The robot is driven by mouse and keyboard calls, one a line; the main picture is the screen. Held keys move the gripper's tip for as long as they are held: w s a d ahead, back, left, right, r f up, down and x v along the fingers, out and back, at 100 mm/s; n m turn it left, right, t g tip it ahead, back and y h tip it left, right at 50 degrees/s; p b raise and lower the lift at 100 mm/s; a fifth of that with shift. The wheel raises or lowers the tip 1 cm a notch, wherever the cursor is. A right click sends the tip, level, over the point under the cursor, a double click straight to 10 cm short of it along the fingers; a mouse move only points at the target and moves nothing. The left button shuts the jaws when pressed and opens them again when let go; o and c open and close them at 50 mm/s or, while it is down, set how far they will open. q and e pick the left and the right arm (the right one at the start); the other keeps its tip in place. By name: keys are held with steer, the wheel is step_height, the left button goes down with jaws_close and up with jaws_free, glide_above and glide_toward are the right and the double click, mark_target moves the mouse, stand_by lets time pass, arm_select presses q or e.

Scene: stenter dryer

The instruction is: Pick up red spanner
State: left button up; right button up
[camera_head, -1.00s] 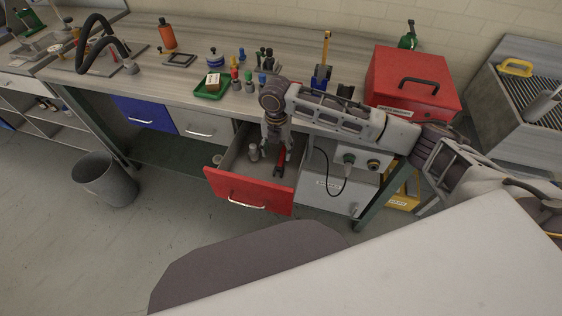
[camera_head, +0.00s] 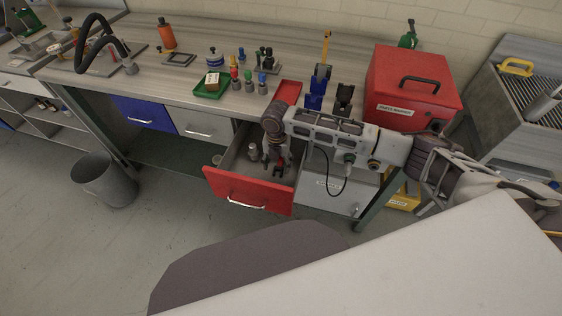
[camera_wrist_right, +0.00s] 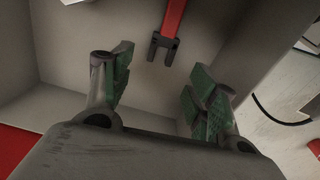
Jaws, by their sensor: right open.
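The red spanner (camera_wrist_right: 173,18) lies on the floor of the open red-fronted drawer, its dark forked end toward my gripper in the right wrist view. In the head view only its lower part (camera_head: 279,171) shows below my gripper. My right gripper (camera_head: 276,160) points down into the drawer (camera_head: 246,190). In the right wrist view its green-padded fingers (camera_wrist_right: 160,92) are spread with nothing between them, and the spanner's fork is just beyond and between them. The spanner's far end is cut off there. My left gripper is not in view.
A small grey cylinder (camera_head: 253,151) stands in the drawer left of my gripper. Above is the workbench (camera_head: 180,88) with a green tray (camera_head: 212,93), several small tools and a red toolbox (camera_head: 413,85). A bin (camera_head: 104,181) stands at left.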

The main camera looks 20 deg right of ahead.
mark_target(278, 175)
steer(key=shift+f, duration=0.5)
step_height(278, 175, down, 4)
steer(key=shift+r, duration=0.15)
steer(key=shift+f+b, duration=0.3)
steer(key=shift+f, duration=0.1)
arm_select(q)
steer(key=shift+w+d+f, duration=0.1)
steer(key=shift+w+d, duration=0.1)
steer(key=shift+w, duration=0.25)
arm_select(e)
steer(key=c, duration=1.2)
steer(key=shift+r, duration=0.1)
steer(key=shift+c, duration=0.2)
